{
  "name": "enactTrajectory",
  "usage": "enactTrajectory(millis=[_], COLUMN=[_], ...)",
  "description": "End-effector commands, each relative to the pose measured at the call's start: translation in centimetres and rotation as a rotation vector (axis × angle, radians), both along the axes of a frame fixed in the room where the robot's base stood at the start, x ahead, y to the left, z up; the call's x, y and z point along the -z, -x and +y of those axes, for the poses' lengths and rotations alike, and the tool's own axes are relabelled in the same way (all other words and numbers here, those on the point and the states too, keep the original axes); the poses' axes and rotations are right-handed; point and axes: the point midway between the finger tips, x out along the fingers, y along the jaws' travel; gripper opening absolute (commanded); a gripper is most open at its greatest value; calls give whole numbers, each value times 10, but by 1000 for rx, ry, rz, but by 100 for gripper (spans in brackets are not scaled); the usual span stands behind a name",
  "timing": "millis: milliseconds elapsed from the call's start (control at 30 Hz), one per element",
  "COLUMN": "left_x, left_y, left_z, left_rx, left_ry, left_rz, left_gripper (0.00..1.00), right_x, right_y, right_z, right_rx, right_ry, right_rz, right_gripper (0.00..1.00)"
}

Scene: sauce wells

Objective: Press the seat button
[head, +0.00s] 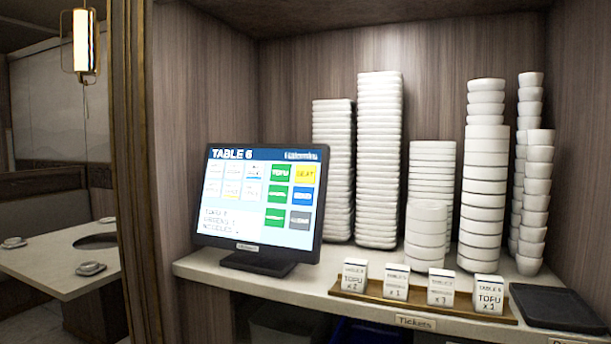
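A touchscreen terminal (262,200) stands on the shelf, its screen headed "TABLE 6". A yellow button (305,174) at the upper right of the screen seems to read "SEAT", though the lettering is small. Green buttons, one reading "TOFU" (281,173), stand to its left, and a blue button (303,196) is just below it. Pale tiles fill the left side of the screen above a text box. Neither of my grippers shows in the head view.
Tall stacks of white dishes (379,160) and bowls (484,190) stand behind and right of the terminal. A wooden ticket tray (420,301) with several cards lies along the shelf's front. A black tray (557,307) is at right. A dining table (60,255) is far left.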

Motion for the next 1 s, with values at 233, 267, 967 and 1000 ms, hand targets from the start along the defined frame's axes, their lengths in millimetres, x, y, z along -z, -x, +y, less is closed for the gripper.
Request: enactTrajectory(millis=[233, 267, 967, 1000], left_x=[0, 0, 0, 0], left_y=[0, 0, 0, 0], left_z=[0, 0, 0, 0], left_rx=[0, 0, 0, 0], left_ry=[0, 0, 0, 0], left_rz=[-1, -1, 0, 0], left_gripper=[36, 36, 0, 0], right_x=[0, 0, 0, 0], right_y=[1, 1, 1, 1], right_z=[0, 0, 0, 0], right_rx=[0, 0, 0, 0], right_ry=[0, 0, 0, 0], right_rz=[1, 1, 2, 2], right_gripper=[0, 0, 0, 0])
